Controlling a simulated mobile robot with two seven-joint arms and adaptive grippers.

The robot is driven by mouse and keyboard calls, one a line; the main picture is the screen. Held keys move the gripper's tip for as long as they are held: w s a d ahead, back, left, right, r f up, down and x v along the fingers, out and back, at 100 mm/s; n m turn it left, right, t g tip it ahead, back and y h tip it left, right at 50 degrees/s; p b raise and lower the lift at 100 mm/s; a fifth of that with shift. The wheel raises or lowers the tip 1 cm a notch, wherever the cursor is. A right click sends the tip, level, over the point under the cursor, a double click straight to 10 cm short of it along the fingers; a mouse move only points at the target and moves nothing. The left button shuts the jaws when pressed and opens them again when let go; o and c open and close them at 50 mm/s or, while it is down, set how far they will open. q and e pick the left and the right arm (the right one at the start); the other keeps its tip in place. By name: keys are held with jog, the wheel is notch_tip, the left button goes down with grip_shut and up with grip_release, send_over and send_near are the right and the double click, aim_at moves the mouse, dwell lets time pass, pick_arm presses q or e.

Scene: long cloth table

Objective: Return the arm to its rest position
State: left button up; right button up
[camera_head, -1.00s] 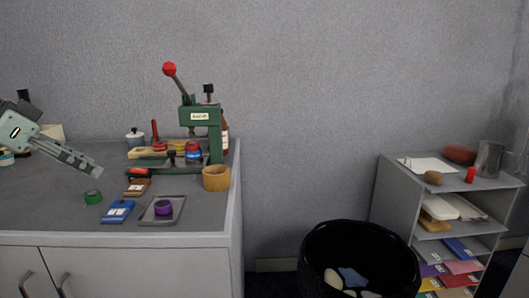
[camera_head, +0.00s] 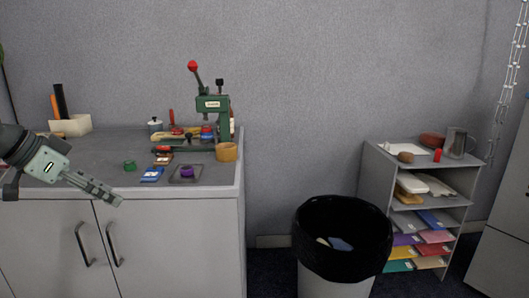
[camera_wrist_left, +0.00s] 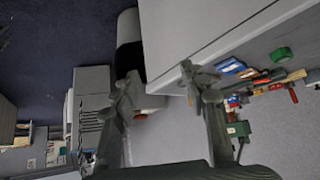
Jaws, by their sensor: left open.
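My left gripper (camera_head: 118,198) comes in from the left in the head view, in front of the grey cabinet's front edge. It holds nothing. In the left wrist view its two fingers (camera_wrist_left: 158,82) stand apart with nothing between them. The cabinet (camera_head: 180,240) carries a green press (camera_head: 212,103) with a red-knobbed lever. The cabinet top also shows at the upper right of the left wrist view. My right gripper does not show.
On the cabinet top are a green ring (camera_head: 129,165), a blue box (camera_head: 151,174), a grey tray (camera_head: 174,180) with a purple ring, and a wooden cup (camera_head: 226,152). A black-lined bin (camera_head: 342,262) and a shelf unit (camera_head: 372,180) stand to the right.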

pick_arm(q)
jog(key=s+d+f+n+y, duration=0.1)
jog(key=s+d+f, duration=0.1)
jog(key=f, duration=0.7)
jog(key=s+d+f+g, duration=0.1)
jog(key=d+f, duration=0.2)
jog(key=f, duration=0.6)
jog(key=s+d+f+n+y, duration=0.1)
jog(key=s+d+f, duration=0.1)
jog(key=f, duration=0.7)
jog(key=s+f+n+g+y, duration=0.1)
jog(key=s+f+n+y, duration=0.1)
jog(key=s+f, duration=0.7)
jog(key=s+f+n+g+y+p, duration=0.1)
jog(key=s+f+n+y, duration=0.1)
jog(key=s+f, duration=0.6)
jog(key=s, duration=0.6)
jog(key=shift+a+f+y, duration=0.3)
jog(key=shift+a+f, duration=0.05)
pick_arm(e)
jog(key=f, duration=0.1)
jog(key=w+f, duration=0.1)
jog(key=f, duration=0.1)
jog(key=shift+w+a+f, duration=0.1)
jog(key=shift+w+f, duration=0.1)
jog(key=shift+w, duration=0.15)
pick_arm(q)
jog(key=shift+s, duration=0.1)
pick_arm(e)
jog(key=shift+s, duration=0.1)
